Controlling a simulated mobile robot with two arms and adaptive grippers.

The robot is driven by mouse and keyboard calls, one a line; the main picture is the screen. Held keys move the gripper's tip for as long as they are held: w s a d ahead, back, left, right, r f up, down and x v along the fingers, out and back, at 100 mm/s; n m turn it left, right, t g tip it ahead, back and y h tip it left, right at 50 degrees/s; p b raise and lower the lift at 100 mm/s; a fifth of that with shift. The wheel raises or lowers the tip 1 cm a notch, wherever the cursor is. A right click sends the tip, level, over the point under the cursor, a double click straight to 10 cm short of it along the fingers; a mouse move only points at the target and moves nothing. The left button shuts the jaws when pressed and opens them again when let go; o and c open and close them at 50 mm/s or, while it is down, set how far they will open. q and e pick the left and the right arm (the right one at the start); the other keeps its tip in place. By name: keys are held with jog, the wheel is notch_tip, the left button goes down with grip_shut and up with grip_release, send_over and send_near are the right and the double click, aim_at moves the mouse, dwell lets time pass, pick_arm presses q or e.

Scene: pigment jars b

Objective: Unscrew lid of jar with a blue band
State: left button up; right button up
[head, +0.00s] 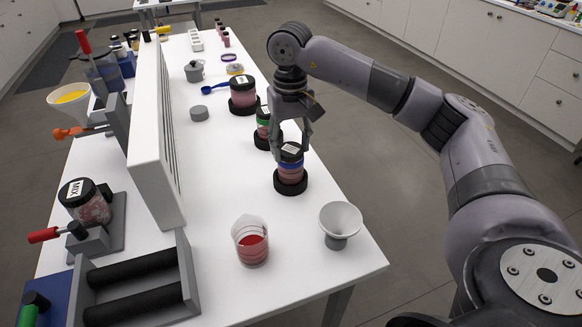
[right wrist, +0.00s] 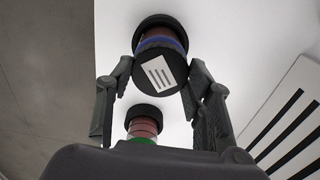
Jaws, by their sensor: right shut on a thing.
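The jar with a blue band (head: 290,168) stands upright in a black round base on the white table, with reddish contents. Its black lid (head: 291,149) has a white label with dark stripes. My right gripper (head: 290,146) is above the jar, shut on the lid with a finger on each side. In the right wrist view the lid (right wrist: 158,76) sits between the fingertips (right wrist: 160,82), and the blue band (right wrist: 160,43) shows just beyond it. The lid appears to be on the jar. My left gripper is not in view.
A green-banded jar (head: 263,130) stands close behind, and a larger pink jar (head: 242,92) farther back. A white slotted panel (head: 151,140) rises at left.

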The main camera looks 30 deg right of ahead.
aim_at(290, 149)
jog(key=shift+r+p, duration=1.45)
jog(key=shift+r, duration=0.6)
